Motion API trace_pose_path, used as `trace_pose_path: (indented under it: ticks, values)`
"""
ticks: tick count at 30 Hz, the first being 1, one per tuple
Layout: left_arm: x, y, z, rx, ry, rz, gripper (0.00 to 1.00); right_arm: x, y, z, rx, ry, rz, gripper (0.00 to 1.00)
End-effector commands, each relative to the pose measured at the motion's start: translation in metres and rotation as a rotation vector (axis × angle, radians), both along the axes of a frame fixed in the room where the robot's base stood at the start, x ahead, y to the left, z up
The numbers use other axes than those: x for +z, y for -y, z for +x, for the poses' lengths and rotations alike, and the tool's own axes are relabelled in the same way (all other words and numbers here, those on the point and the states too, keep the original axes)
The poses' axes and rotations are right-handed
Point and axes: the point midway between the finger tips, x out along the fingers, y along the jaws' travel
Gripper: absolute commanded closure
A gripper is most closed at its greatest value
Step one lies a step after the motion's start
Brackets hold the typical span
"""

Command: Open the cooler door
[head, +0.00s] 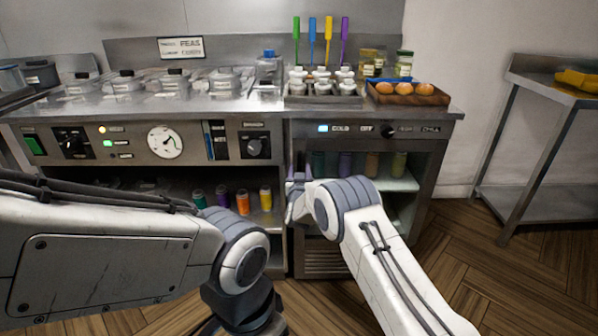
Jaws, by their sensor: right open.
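The cooler (438,150) is the right-hand unit under the steel counter, with a lit panel reading COLD and OFF. Bottles and a pale shelf (398,183) show in its front below the panel; I cannot tell if clear glass covers them. My right gripper (299,182) is open at the cooler's left front edge, partly hidden by its own wrist. Whether it touches a handle or the door edge is not clear, and my right arm covers much of the cooler's lower front. My left arm crosses the lower left; its fingers are not visible.
Left of the cooler is a range front with knobs, a gauge (165,142) and an open shelf of coloured bottles (243,202). A tray of round orange-brown items (435,98) sits on the counter. A steel side table (530,190) stands right, with clear wooden floor before it.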

Motion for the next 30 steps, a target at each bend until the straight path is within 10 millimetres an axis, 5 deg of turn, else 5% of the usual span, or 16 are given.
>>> trace_pose_path:
  ticks: [8, 12, 30]
  values:
    - [-0.0001, 0.0, 0.0, 0.0, 0.0, 0.0, 0.5, -0.0005, 0.0002, 0.0009, 0.0, -0.001, -0.001, 0.5]
    - [-0.0001, 0.0, 0.0, 0.0, 0.0, 0.0, 0.5, -0.0004, 0.0, 0.0008, 0.0, -0.001, 0.0, 1.0]
    - [-0.0001, 0.0, 0.0, 0.0, 0.0, 0.0, 0.5, -0.0002, 0.0, 0.0007, 0.0, -0.001, 0.0, 1.0]
